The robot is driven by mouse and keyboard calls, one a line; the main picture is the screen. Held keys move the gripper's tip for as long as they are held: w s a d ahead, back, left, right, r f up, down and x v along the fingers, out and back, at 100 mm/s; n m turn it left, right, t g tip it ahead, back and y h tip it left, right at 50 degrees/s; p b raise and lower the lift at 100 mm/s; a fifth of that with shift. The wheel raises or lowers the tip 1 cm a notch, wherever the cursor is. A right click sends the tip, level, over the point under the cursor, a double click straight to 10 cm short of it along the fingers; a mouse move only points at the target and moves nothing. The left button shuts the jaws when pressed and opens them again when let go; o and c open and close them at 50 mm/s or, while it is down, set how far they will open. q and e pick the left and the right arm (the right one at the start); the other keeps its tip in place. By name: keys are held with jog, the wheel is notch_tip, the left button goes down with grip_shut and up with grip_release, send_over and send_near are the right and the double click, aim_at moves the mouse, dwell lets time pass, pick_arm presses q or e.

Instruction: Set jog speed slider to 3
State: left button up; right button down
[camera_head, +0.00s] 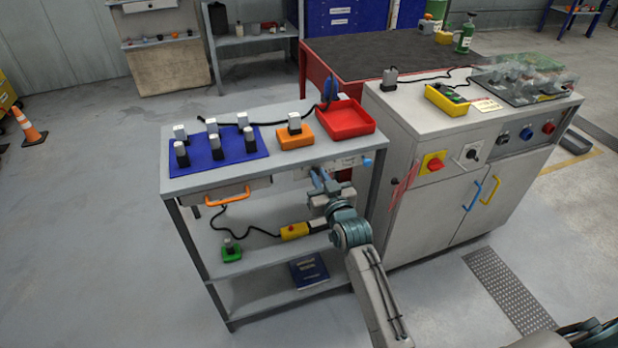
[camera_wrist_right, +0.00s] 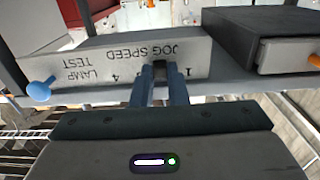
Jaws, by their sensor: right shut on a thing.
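The jog speed slider's dark knob (camera_wrist_right: 160,70) sits in a grey panel (camera_wrist_right: 70,68) on the table's front edge. The panel's lettering appears upside down in the right wrist view. My right gripper (camera_wrist_right: 160,92) is shut on the knob. The numeral 1 shows to the right of the fingers and 4 to the left. In the head view, my right gripper (camera_head: 318,182) is at the panel front, and the knob is hidden. My left gripper is not in view.
A blue lamp test knob (camera_wrist_right: 40,90) projects at the panel's end. A drawer with an orange handle (camera_head: 228,197) is beside the panel. Above are an orange block (camera_head: 296,140) and a red tray (camera_head: 346,122). A grey cabinet (camera_head: 420,190) stands close on the right.

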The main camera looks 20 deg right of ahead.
jog(key=shift+d, duration=1.3)
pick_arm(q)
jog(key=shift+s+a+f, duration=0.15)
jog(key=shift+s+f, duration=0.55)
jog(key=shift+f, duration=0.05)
pick_arm(e)
jog(key=c, duration=1.4)
grip_release()
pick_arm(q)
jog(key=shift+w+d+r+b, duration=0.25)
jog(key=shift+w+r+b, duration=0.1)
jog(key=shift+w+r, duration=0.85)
pick_arm(e)
jog(key=s, duration=1)
jog(key=shift+s+d, duration=0.2)
jog(key=shift+s, duration=0.15)
